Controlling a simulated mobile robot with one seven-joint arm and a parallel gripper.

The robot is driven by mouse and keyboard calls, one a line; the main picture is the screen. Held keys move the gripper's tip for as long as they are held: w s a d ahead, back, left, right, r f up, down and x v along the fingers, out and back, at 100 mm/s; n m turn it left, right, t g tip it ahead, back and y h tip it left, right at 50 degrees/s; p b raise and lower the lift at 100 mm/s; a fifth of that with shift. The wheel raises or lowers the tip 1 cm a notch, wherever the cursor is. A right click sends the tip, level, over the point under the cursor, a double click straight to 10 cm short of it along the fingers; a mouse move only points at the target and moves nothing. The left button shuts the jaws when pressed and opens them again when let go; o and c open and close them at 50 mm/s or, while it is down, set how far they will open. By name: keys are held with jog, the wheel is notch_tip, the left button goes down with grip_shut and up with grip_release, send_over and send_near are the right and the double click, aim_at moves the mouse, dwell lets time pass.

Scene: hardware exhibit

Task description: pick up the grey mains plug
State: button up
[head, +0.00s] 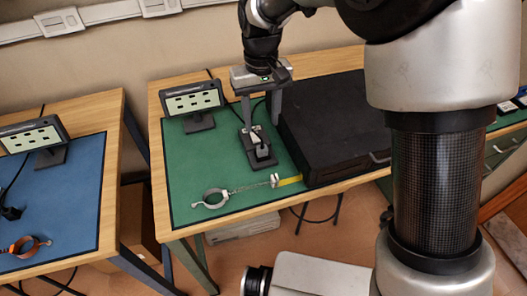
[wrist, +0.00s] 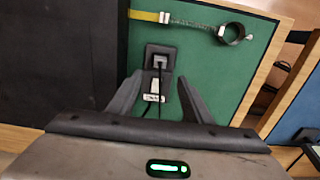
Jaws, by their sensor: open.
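The grey mains plug (head: 262,152) appears as a small grey block at the near end of a black base on the green mat. In the wrist view the plug (wrist: 160,62) lies at the upper end of that base, with a dark cable running from it. My gripper (head: 261,118) is above the green mat, pointing down, open and empty. In the wrist view my gripper (wrist: 160,80) has its fingers apart, one to each side of the base, and the plug shows a little beyond the tips. I cannot tell the height of the tips above the base.
A large black case (head: 335,125) stands close on the right of the base. A small display sign (head: 193,100) stands at the back left. A ring clamp with a chain (head: 216,198) lies at the front, beside a yellow strip (head: 290,181). The mat's left side is clear.

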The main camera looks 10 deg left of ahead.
aim_at(262, 147)
notch_tip(262, 147, down, 10)
jog(key=shift+d+r+b, duration=0.1)
jog(key=shift+r+b, duration=0.05)
jog(key=shift+b, duration=0.6)
jog(key=shift+s, duration=0.1)
jog(key=c, duration=0.9)
